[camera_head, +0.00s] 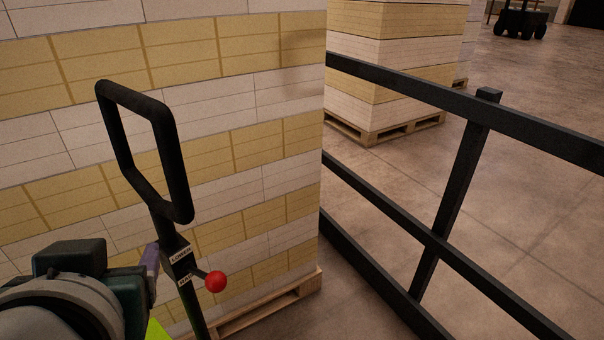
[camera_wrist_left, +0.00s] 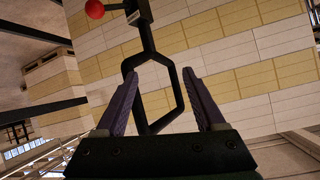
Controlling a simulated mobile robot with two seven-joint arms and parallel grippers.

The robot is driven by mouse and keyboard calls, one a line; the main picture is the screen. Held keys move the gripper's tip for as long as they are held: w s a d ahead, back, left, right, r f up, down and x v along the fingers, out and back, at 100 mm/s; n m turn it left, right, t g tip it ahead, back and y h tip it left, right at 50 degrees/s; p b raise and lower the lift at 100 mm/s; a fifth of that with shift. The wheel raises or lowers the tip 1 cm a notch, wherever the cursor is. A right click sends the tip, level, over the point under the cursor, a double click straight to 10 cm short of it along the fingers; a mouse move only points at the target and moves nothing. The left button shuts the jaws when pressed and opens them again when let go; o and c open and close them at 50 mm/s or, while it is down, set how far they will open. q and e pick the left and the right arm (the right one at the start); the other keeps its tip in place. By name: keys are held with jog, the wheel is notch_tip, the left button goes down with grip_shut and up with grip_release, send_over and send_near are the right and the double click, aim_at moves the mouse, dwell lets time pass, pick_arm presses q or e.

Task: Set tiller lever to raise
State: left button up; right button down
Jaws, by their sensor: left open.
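The tiller has a black loop handle (camera_head: 168,165) on a dark post, standing upright before the stacked reams. Its lever is a short rod ending in a red ball (camera_head: 216,281), which sticks out to the right, low on the post. A label reading LOWER (camera_head: 181,254) is above a second label that is hard to read. My left gripper (camera_head: 152,262) is just left of the post, close to the labels, with the ball on the post's far side. In the left wrist view its purple fingers (camera_wrist_left: 160,77) are apart and empty, the loop showing between them and the red ball (camera_wrist_left: 95,9) at upper left. My right gripper is out of view.
A tall stack of white and yellow reams (camera_head: 240,140) on a wooden pallet (camera_head: 265,309) fills the space behind the tiller. A black rail fence (camera_head: 455,190) runs along the right. Another loaded pallet (camera_head: 385,130) stands beyond it. Open floor lies to the right.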

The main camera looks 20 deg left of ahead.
aim_at(217, 290)
pick_arm(q)
jog(key=w+d+f+t+b, duration=0.1)
jog(key=f+t+b, duration=0.1)
jog(key=f+b, duration=0.3)
jog(key=w+d+f+t+y+b, duration=0.1)
jog(key=w+d+f+t+b, duration=0.1)
jog(key=f+b, duration=0.4)
jog(key=w+d+f+n+t+b, duration=0.1)
jog(key=f+b, duration=0.4)
jog(key=b, duration=0.5)
jog(key=shift+w+d+f+t+y, duration=0.25)
jog(key=shift+w+d+t+y, duration=0.2)
jog(key=shift+d+t, duration=0.15)
jog(key=shift+w, duration=0.15)
jog(key=shift+w+a+r, duration=0.1)
jog(key=shift+w+r, duration=0.1)
jog(key=shift+w, duration=0.05)
jog(key=p+x, duration=0.1)
jog(key=x, duration=0.8)
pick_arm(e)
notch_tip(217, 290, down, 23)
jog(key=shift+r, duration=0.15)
pick_arm(q)
jog(key=shift+c, duration=0.3)
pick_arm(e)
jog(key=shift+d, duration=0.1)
